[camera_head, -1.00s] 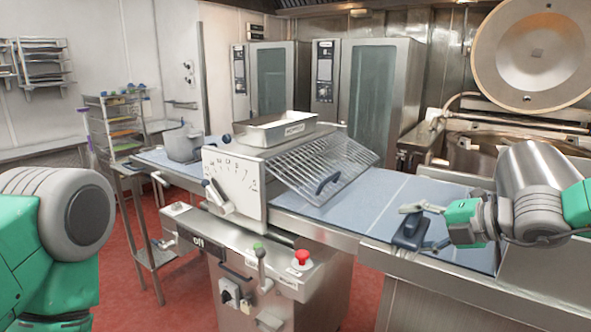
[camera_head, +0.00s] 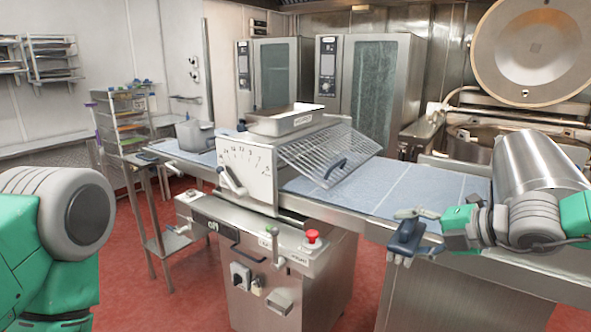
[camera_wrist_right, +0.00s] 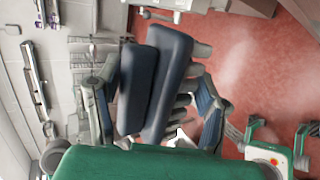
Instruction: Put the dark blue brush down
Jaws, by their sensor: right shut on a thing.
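The dark blue brush (camera_head: 405,238) is held in my right gripper (camera_head: 414,234), at the right of the head view. In that view it overlaps the front edge of the blue conveyor belt (camera_head: 345,196); I cannot tell the gap between them. In the right wrist view the brush (camera_wrist_right: 168,85) sits between the two fingers of my right gripper (camera_wrist_right: 155,112), with red floor beyond it. My left arm shows at the left edge of the head view, but its gripper is out of view.
A dough sheeter (camera_head: 245,175) with a wire guard (camera_head: 325,155) and a steel tray (camera_head: 285,121) stands in the middle. A grey container (camera_head: 195,135) is on its far left belt. A large kettle with an open lid (camera_head: 535,50) is at the right. The right belt is mostly clear.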

